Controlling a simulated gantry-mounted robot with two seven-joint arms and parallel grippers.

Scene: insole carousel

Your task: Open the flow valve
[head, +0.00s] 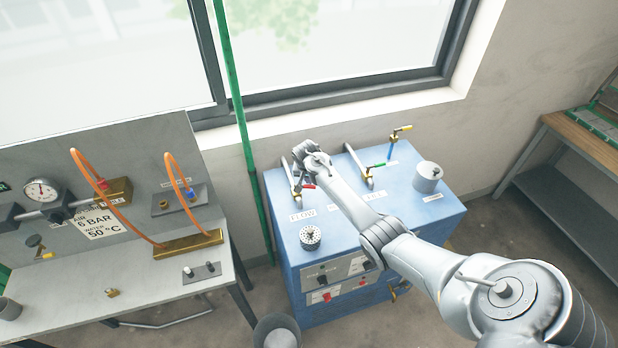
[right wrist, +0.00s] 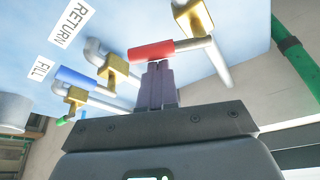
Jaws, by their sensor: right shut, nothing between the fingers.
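The flow valve has a red lever handle (head: 308,187) and stands on the blue cabinet (head: 280,195) behind the FLOW label (head: 303,214). In the right wrist view the red handle (right wrist: 152,49) lies crosswise just beyond my fingertips, joined to a brass body (right wrist: 193,17) on a grey pipe. My right gripper (right wrist: 157,68) is shut and empty, its tips at the handle's edge. I cannot tell whether they touch it. In the head view my right wrist (head: 308,152) is above and behind the valve, and its fingers are mostly hidden. My left gripper is not in view.
Other valves with blue (right wrist: 82,77) and green (right wrist: 66,118) handles sit close by, near the RETURN (right wrist: 72,22) and FILL (right wrist: 42,69) labels. A grey cylinder (head: 428,178) stands on the cabinet's right. A green pipe (head: 240,110) runs up the wall at the left.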

